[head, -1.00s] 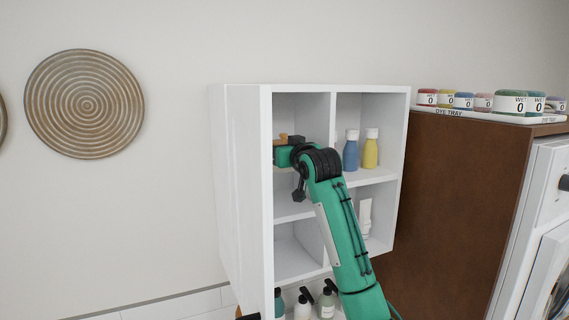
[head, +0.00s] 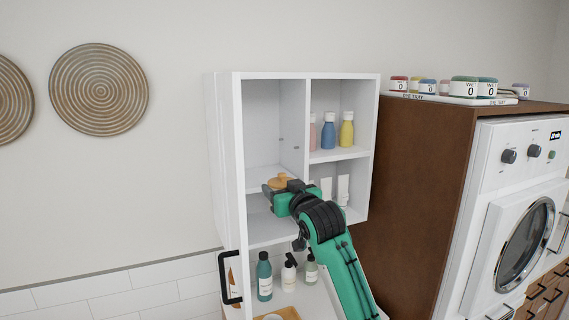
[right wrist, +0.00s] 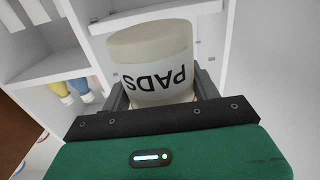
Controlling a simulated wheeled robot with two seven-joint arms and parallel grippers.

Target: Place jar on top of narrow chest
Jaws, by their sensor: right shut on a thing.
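My left gripper is not in view. I cannot tell which piece is the narrow chest; wooden drawers (head: 547,292) show only partly at lower right.
The white cabinet (head: 228,150) holds bottles, including a blue one (head: 328,132) and a yellow one (head: 347,130). Its upper left compartment is empty.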

